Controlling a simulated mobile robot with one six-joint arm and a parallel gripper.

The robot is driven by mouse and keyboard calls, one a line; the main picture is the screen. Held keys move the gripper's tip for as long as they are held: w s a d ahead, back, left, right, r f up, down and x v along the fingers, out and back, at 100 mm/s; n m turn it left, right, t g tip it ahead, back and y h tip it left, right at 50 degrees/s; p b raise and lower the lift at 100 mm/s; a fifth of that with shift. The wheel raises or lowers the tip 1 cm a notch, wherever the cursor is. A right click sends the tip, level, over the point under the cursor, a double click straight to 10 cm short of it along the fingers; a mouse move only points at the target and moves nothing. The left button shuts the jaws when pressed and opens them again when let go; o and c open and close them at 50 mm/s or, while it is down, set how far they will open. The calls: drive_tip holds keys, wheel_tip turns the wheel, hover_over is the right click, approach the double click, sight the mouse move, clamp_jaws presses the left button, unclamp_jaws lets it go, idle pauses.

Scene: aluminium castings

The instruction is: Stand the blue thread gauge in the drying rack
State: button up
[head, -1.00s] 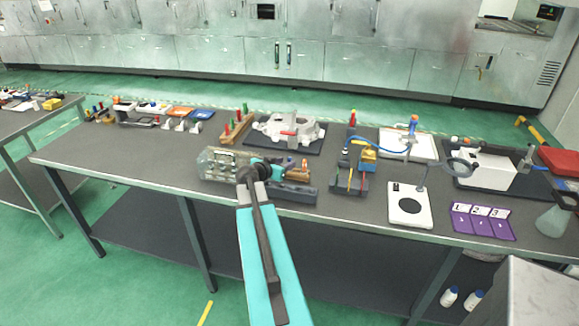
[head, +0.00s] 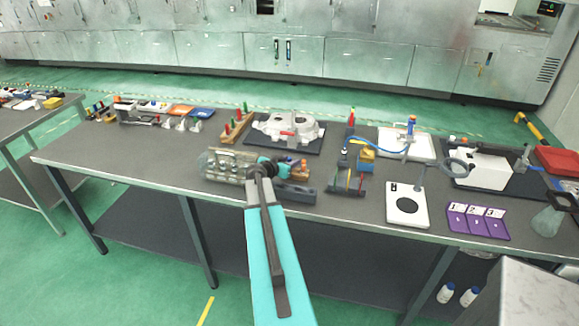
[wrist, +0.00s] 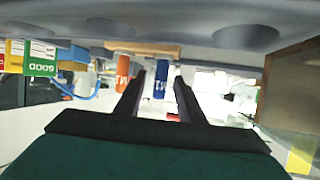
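The blue thread gauge (wrist: 161,84) shows in the wrist view, in line with the gap between my fingertips, with clear space on both sides. It hangs down from a wooden block (wrist: 146,49), as the picture looks upside down. An orange gauge (wrist: 124,72) is beside it on the left. My gripper (wrist: 160,76) is open. In the head view my gripper (head: 284,168) is low over the bench at a small wooden holder (head: 302,174); the blue gauge cannot be made out there. A grey bar (head: 297,194) lies in front; I cannot tell whether it is the drying rack.
A grey stand with coloured tools (head: 347,183) is to the right, by a white scale-like device (head: 407,204). A casting (head: 285,125) lies on a dark mat behind.

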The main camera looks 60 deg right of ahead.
clamp_jaws()
drive_tip(key=shift+r, duration=0.1)
idle(0.4)
drive_tip(key=shift+r+b, duration=1.7)
drive_tip(key=shift+r, duration=3.2)
